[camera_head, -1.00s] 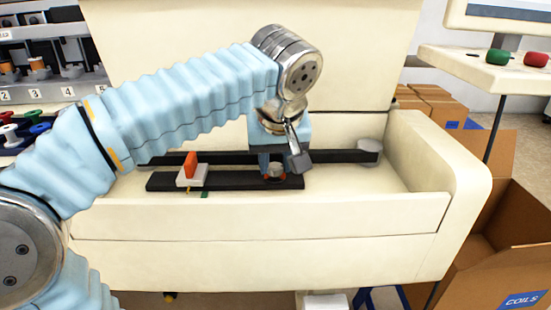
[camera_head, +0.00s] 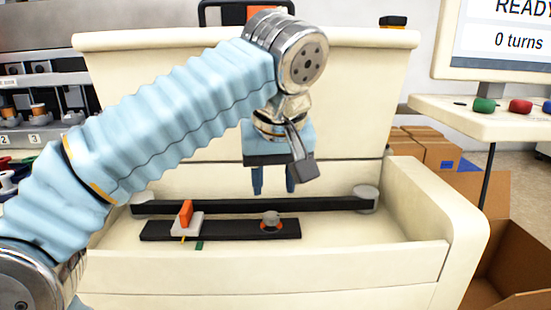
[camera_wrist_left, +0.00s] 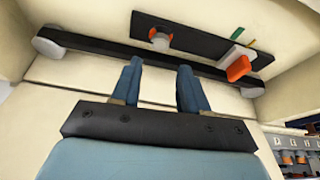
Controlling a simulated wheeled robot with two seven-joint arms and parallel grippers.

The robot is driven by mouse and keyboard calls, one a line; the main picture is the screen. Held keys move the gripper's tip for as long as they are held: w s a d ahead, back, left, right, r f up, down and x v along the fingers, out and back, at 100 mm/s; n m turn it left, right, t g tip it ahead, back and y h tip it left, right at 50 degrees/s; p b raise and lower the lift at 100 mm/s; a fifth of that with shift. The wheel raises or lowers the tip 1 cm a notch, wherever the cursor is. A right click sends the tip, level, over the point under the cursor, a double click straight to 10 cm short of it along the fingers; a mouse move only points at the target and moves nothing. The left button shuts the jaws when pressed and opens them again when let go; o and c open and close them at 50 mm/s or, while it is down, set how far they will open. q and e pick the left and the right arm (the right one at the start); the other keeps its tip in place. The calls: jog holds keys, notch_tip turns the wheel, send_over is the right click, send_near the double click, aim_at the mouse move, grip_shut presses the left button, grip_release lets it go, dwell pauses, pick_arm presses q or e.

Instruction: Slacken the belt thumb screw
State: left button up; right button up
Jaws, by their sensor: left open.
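The belt thumb screw (camera_head: 271,219) is a grey knob over an orange-red ring on a black slotted plate (camera_head: 222,231). In the left wrist view the knob (camera_wrist_left: 160,39) shows beyond the fingertips, near one end of the plate. My left gripper (camera_head: 272,190) is open and empty, above and behind the knob and clear of it. Its two blue fingers (camera_wrist_left: 159,66) point toward the belt in the wrist view. The black belt (camera_head: 310,205) runs behind the plate between two grey rollers (camera_head: 366,198). My right gripper is not in view.
An orange lever on a pale block (camera_head: 187,222) sits left on the plate, with a small green mark by it. The cream housing has a raised right wall (camera_head: 440,205) and a tall back panel (camera_head: 180,70). Open cardboard boxes (camera_head: 515,262) stand at right.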

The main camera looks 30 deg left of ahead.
pick_arm(q)
jog(key=shift+v, duration=2.6)
